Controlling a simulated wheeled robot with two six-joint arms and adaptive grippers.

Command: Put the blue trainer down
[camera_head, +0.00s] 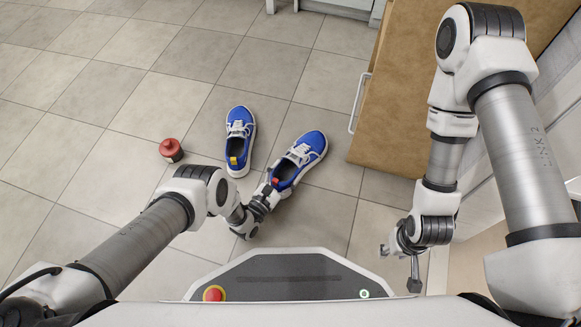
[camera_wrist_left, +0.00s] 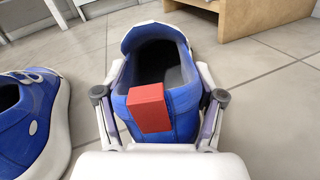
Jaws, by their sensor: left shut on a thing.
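A blue trainer (camera_head: 303,150) with a white sole and a red heel tab is at the middle of the head view. My left gripper (camera_head: 270,191) is shut on its heel. In the left wrist view the fingers press on both sides of the heel (camera_wrist_left: 174,115), below the trainer's opening. I cannot tell whether its sole touches the floor. A second blue trainer (camera_head: 239,135), with a yellow heel tab, stands on the floor to its left, apart from it; it also shows in the left wrist view (camera_wrist_left: 28,122). My right gripper (camera_head: 402,262) hangs at the lower right, its fingers unclear.
A red and dark round object (camera_head: 171,149) is on the tiled floor (camera_head: 95,150) left of the trainers. A brown wooden cabinet (camera_head: 405,90) with a metal handle stands to the right.

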